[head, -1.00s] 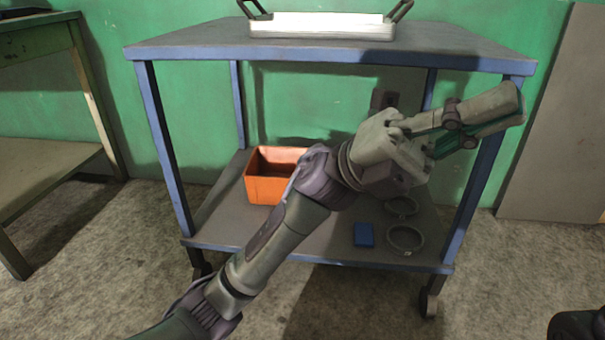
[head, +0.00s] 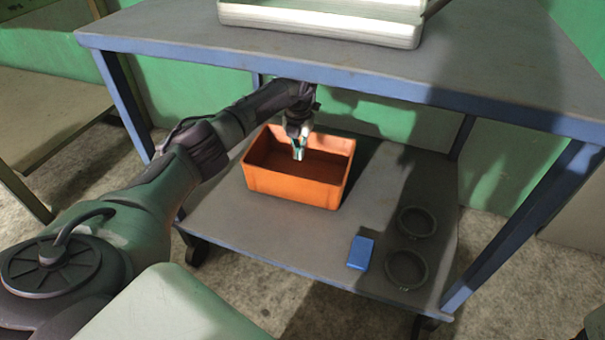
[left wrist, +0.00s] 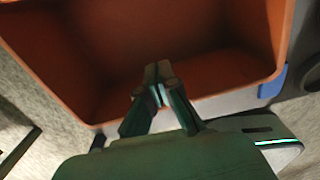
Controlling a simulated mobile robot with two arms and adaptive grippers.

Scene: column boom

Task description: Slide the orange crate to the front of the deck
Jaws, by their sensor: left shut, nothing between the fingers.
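The orange crate (head: 292,187) stands upright on the lower deck (head: 250,229) of a blue-framed cart, left of the middle, with bare deck in front of it. My left gripper (head: 299,153) is shut and empty, pointing down at the crate's open top from under the upper shelf. In the left wrist view my shut fingers (left wrist: 158,88) show over the inside of the orange crate (left wrist: 75,50). I cannot tell whether the fingertips touch its floor or walls. My right gripper is not in view.
A blue block (head: 361,253) and two dark rings, one nearer (head: 406,268) and one farther (head: 417,222), lie on the deck right of the crate. The upper shelf (head: 340,70) with a white tray (head: 320,26) hangs over the deck. A bench stands at left.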

